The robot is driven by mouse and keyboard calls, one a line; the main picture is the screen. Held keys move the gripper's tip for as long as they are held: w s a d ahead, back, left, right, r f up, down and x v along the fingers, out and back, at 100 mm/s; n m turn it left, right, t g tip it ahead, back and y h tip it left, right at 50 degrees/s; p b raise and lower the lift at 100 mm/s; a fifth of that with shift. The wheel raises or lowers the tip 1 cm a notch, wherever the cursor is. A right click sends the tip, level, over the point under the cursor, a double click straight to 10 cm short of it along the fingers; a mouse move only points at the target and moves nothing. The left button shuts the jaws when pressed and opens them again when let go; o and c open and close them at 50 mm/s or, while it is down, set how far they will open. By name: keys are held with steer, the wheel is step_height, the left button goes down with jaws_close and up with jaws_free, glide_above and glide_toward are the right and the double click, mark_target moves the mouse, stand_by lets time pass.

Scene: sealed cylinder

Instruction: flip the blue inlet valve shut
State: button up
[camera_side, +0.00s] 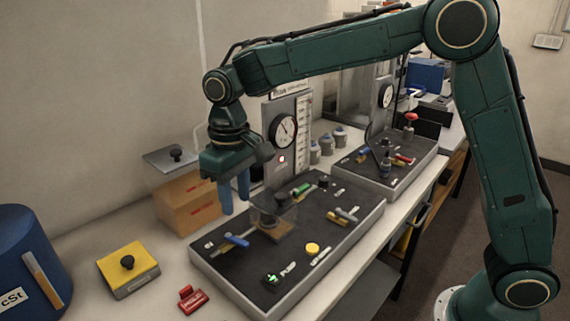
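The blue inlet valve (236,240) has a blue lever handle on the left part of the dark panel (215,262). The handle lies slanted across a thin metal pipe that runs toward a clear box with a dark cylinder (265,203) inside. My gripper (234,208) points down, with two blue fingers and a narrow gap between them. It appears open and empty. In the picture its fingertips are above the blue handle and apart from it. The real distance in depth is hard to tell.
A green-handled valve (302,189), another lever valve (343,215) and a yellow button (312,248) are on the panel. A pressure gauge (284,130) stands behind. A wooden box (187,200), a yellow block (128,270), a red piece (192,300) and a blue drum (30,262) stand at left.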

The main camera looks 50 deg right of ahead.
mark_target(240, 240)
step_height(240, 240, down, 10)
steer(key=shift+r, duration=0.15)
stand_by(0.3)
jaws_close()
